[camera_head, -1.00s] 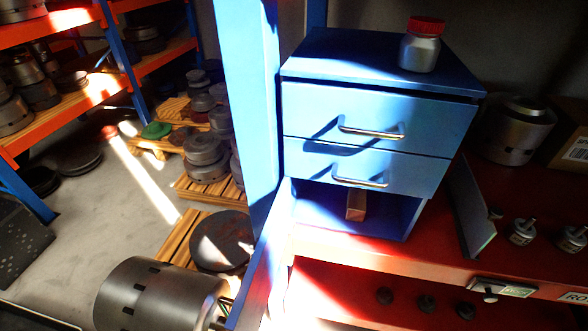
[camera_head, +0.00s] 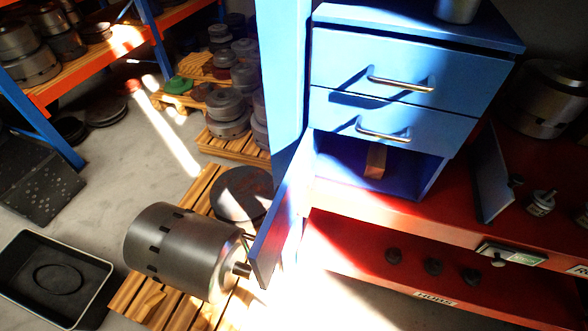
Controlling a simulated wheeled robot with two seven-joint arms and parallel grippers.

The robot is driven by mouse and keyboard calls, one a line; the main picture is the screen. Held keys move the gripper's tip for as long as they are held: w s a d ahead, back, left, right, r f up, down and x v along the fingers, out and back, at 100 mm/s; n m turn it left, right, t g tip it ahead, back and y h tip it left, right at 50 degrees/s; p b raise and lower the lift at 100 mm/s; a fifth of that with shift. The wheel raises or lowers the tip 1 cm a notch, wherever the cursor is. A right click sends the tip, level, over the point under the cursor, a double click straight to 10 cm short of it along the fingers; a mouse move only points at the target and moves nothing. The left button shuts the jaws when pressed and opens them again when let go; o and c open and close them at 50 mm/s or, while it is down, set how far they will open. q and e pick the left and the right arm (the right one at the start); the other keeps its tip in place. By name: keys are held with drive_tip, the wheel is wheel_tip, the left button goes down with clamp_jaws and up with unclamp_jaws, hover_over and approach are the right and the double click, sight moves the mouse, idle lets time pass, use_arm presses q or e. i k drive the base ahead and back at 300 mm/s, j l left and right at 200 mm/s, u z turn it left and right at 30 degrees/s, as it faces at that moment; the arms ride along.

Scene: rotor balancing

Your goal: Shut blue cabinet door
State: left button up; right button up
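The blue cabinet (camera_head: 420,52) stands on the red bench, with two closed drawers above an open compartment. Its blue door (camera_head: 283,222) is swung open at the lower left of the compartment and points out toward me. A small wooden block (camera_head: 375,161) stands inside the compartment. Another blue panel (camera_head: 492,178) stands to the right of the compartment; I cannot tell if it is attached to the cabinet. Neither of my grippers is in view.
A dark metal cylinder (camera_head: 180,248) lies on a wooden pallet left of the door. A black tray (camera_head: 50,280) is on the floor. A blue post (camera_head: 283,70) rises left of the cabinet. The red bench (camera_head: 400,220) carries small metal parts on the right.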

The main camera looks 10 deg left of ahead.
sight(266, 250)
drive_tip(key=k+j+z, duration=0.25)
drive_tip(key=j, duration=0.2)
drive_tip(key=k+j+z, duration=0.3)
drive_tip(key=j, duration=0.15)
drive_tip(key=k+j+z, duration=0.25)
drive_tip(key=j, duration=0.15)
drive_tip(key=j+z, duration=0.1)
drive_tip(key=j, duration=0.2)
drive_tip(key=i, duration=0.05)
